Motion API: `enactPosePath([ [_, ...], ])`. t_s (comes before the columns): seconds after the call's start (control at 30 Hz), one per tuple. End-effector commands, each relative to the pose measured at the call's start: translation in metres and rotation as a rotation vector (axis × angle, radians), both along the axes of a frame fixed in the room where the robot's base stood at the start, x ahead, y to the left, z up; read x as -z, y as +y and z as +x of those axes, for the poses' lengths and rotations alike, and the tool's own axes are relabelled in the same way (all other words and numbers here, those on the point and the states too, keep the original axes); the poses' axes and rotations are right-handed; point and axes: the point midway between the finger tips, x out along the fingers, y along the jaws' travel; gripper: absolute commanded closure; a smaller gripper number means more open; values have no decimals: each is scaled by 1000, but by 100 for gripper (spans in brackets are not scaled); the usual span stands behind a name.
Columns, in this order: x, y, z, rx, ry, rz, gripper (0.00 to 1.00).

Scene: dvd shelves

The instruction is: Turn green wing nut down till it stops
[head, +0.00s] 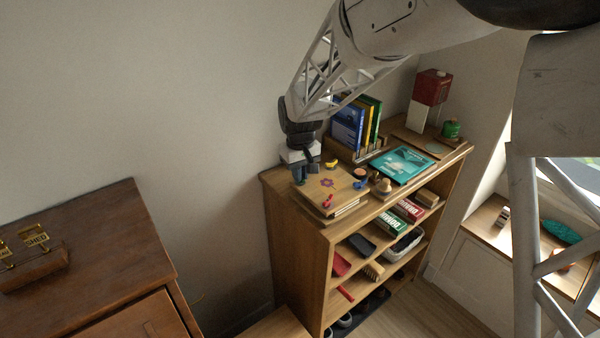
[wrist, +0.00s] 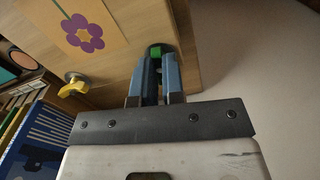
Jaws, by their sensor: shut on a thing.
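The green wing nut (wrist: 156,50) shows as a small green patch between my fingertips at a corner of a wooden flower press in the wrist view. My gripper (wrist: 157,62) has blue-grey fingers shut on it from above; they hide most of the nut and its bolt. In the head view my gripper (head: 299,176) is at the press's left corner, and the green nut cannot be made out. The press (head: 312,191) lies on top of the bookcase, with a purple flower on its upper board. Its yellow wing nut (wrist: 72,88) is at another corner.
The press's red wing nut (head: 327,202) and blue wing nut (head: 361,184) stand at its other corners. Upright books (head: 357,122) are close behind, and a teal book (head: 402,165) lies to the right. The wall is close on the left.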

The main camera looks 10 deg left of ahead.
Motion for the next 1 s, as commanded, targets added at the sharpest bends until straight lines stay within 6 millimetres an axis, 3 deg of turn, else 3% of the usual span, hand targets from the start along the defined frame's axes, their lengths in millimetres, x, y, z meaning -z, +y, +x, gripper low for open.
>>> enactPosePath([
  [0.43, 0, 0, 0, 16, -1, 1, 100],
  [0.5, 0, 0, 0, 16, -1, 1, 83],
  [0.63, 0, 0, 0, 16, 0, 0, 65],
  [1.0, -3, 0, 0, 15, -1, 1, 65],
])
